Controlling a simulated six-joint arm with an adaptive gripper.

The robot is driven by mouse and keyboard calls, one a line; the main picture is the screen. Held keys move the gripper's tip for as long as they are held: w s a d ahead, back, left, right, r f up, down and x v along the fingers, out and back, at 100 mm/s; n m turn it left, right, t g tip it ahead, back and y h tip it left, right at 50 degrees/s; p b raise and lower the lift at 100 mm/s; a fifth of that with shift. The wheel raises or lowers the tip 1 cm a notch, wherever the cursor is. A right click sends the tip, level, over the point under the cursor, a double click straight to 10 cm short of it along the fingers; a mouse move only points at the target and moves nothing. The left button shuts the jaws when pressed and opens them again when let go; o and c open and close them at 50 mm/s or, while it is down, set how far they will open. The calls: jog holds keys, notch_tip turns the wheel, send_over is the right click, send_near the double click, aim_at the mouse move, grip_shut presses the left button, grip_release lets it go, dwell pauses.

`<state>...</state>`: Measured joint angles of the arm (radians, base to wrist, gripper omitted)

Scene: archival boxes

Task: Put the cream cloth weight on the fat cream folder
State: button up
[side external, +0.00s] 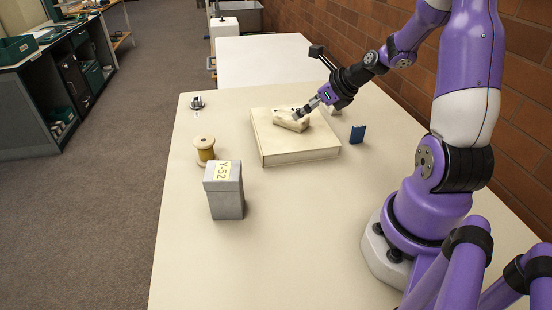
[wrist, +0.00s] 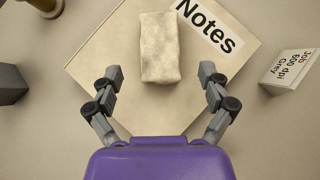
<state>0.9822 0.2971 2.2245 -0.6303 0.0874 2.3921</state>
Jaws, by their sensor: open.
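The cream cloth weight (side external: 290,119) lies on top of the fat cream folder (side external: 296,155), near its middle. In the wrist view the cloth weight (wrist: 160,47) is a pale oblong lying on the folder (wrist: 91,69), just beside the "Notes" label. My gripper (side external: 300,114) is at the cloth weight in the side view. In the wrist view my gripper (wrist: 160,74) is open, its fingers spread wide on either side, with the weight ahead between them and touching neither finger. The weight's underside is hidden.
A grey box (side external: 226,192) marked "Y-52" and a wooden spool (side external: 205,151) stand left of the folder. A small dark item (side external: 197,102) lies behind them. The table front is clear.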

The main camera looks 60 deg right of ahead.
jog(key=v, duration=0.2)
jog(key=shift+s+r, duration=0.2)
jog(key=shift+s+a+r+n, duration=0.1)
jog(key=shift+a+r+n, duration=0.1)
jog(key=shift+r+n, duration=0.1)
jog(key=s+a+r+n+g, duration=0.1)
jog(key=s+a+r+n, duration=0.1)
jog(key=a+n, duration=0.4)
jog(key=s+a+r+n+g, duration=0.1)
jog(key=s+a+r+n, duration=0.2)
jog(key=n, duration=1.4)
jog(key=s+a+r+n+g, duration=0.1)
jog(key=s+a+r+n, duration=0.1)
jog(key=a+n, duration=0.7)
jog(key=s+n, duration=0.1)
jog(key=n, duration=0.2)
jog(key=shift+a+r, duration=0.25)
jog(key=shift+a, duration=0.15)
